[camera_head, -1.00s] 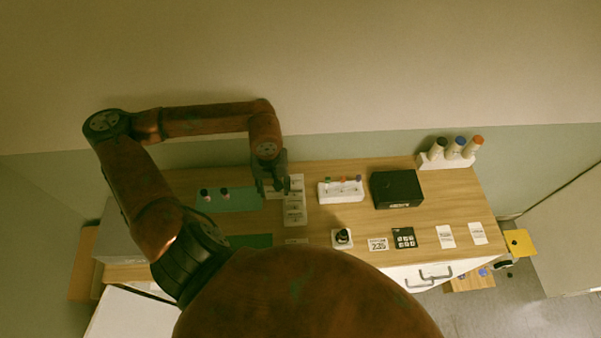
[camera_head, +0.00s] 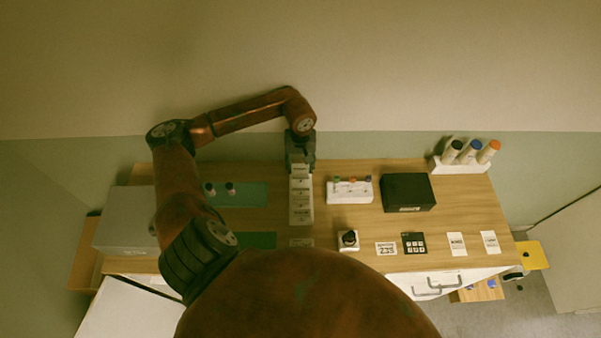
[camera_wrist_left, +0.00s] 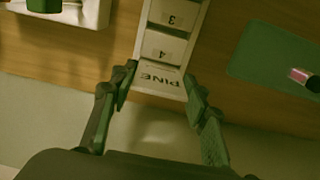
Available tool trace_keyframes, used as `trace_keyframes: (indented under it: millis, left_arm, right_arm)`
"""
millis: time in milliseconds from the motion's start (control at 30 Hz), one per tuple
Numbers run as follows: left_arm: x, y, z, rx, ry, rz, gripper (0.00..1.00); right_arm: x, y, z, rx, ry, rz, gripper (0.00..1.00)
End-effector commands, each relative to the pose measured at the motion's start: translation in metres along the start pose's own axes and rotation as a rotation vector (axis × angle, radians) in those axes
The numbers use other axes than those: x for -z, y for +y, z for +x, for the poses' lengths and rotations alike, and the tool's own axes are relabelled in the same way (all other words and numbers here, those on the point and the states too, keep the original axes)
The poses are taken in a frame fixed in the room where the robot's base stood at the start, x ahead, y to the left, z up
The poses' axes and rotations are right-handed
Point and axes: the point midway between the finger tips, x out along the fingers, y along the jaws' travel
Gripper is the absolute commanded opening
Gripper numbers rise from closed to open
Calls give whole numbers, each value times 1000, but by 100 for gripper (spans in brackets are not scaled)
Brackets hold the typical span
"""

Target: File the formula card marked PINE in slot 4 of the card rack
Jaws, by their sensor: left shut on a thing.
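The card rack (camera_head: 301,214) is a narrow white stand with a row of slots, running away from me on the wooden counter. In the left wrist view, the numbers 3 and 4 show on the rack (camera_wrist_left: 165,40). My left gripper (camera_head: 301,166) is above the far end of the rack, fingers pointing down. In the left wrist view, the left gripper (camera_wrist_left: 160,82) is shut on the PINE card (camera_wrist_left: 160,77), which lies between its fingertips just beyond the number 4. I cannot tell whether the card's lower edge is inside the slot. My right gripper is not in view.
A white holder with small bottles (camera_head: 350,191) and a black box (camera_head: 408,192) stand to the right of the rack. A green mat (camera_head: 250,193) with two small bottles lies to the left. Two white cards lie at the front right, one here (camera_head: 457,244).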

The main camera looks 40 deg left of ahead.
Motion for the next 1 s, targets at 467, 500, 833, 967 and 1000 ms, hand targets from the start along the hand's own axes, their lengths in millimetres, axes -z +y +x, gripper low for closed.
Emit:
trace_keyframes:
  millis: [467, 500, 833, 967, 1000]
  left_arm:
    - [0, -1, 36, 5, -4, -1, 46]
    - [0, -1, 36, 4, -4, -1, 48]
    - [0, 0, 34, 1, -2, -1, 60]
    - [1, 0, 32, 0, -1, -1, 60]
    - [1, 0, 30, 0, 0, 0, 60]
  right_arm:
    - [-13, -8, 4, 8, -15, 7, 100]
    - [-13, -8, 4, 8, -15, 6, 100]
    - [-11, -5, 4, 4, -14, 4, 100]
    - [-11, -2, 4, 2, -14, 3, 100]
    - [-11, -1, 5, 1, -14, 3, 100]
